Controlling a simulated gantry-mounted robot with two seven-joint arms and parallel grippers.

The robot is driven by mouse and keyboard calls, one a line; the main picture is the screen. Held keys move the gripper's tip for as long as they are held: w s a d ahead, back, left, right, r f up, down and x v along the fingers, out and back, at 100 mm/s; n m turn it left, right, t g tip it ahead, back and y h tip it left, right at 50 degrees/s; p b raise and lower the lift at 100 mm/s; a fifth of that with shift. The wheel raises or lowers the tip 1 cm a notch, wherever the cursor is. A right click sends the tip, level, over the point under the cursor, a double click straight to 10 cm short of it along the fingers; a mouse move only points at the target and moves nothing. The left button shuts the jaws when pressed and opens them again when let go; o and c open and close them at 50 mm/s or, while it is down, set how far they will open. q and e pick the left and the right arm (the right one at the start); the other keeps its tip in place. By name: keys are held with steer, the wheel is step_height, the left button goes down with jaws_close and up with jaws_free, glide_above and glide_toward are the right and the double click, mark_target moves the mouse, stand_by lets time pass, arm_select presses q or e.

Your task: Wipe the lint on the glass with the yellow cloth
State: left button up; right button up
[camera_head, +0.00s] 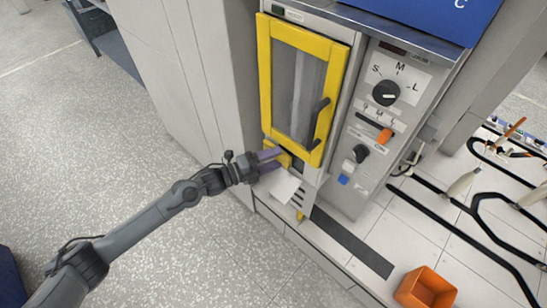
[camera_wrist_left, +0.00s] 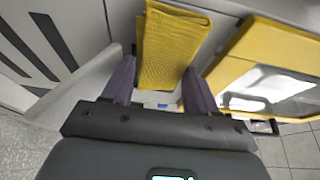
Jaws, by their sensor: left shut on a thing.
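The glass (camera_head: 297,92) is a grey pane in a yellow-framed door with a black handle. In the left wrist view the glass (camera_wrist_left: 262,90) lies at the right, with bright patches that look like reflections. I cannot make out lint on it. My left gripper (camera_head: 275,161) is just below the door's lower left corner. Its purple fingers are shut on the yellow cloth (camera_wrist_left: 175,45), a textured folded piece reaching out beyond the fingertips. In the head view the cloth (camera_head: 285,158) is mostly hidden by the gripper and the door's surroundings. My right gripper is not in view.
A white plate-like flap (camera_head: 284,186) is just below the gripper. A control panel (camera_head: 388,120) with knobs stands right of the door. An orange bin (camera_head: 426,290) is at lower right, near black tracks with bobbins. The floor at left is clear.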

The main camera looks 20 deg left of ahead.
arm_select(q)
steer(key=s, duration=0.1)
steer(key=s+a+p, duration=0.1)
steer(key=s+p, duration=0.1)
steer(key=shift+s+a+r, duration=0.15)
steer(key=shift+a, duration=0.1)
steer(key=shift+s+a+p, duration=0.2)
steer(key=shift+s+p, duration=0.15)
steer(key=shift+s, duration=0.15)
steer(key=shift+s+a+p, duration=0.2)
steer(key=shift+s+p, duration=0.15)
steer(key=shift+s, duration=0.1)
steer(key=shift+s+a+p, duration=0.3)
steer(key=shift+s+p, duration=0.15)
steer(key=shift+s, duration=0.25)
steer(key=shift+s+a+p, duration=0.3)
steer(key=shift+s+p, duration=0.15)
steer(key=shift+s, duration=0.2)
